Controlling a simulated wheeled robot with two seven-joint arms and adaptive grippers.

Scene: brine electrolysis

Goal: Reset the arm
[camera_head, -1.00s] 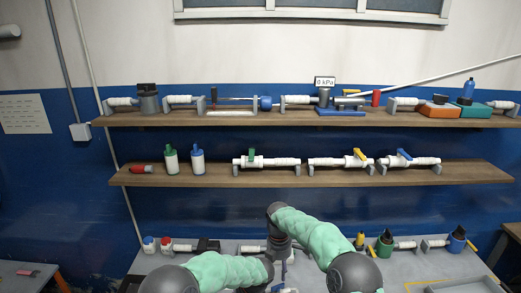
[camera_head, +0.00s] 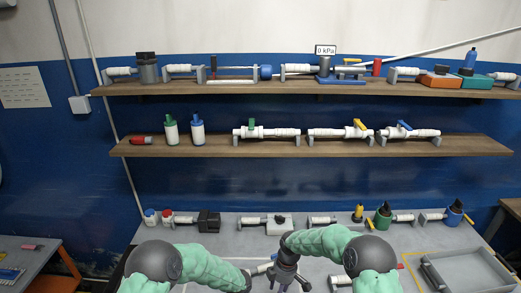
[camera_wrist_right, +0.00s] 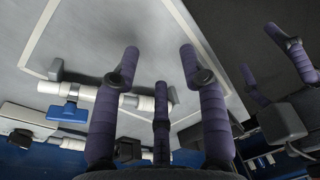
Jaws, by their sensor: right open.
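My right gripper (camera_head: 289,281) points down over the grey bench (camera_head: 232,243) in the head view. In the right wrist view its purple fingers (camera_wrist_right: 160,68) are spread and empty. A white pipe fitting with a blue handle (camera_wrist_right: 68,112) lies on the bench below and to the left of them, apart from them. My left arm comes in low at the left of the head view, where its hand is mostly hidden.
An upper shelf (camera_head: 225,88) and a lower shelf (camera_head: 215,151) hold white pipe pieces, valves and bottles. Along the back of the bench stand bottles, pipe pieces and a green container (camera_head: 383,218). A grey tray (camera_head: 470,268) lies at the right. The two hands are close together.

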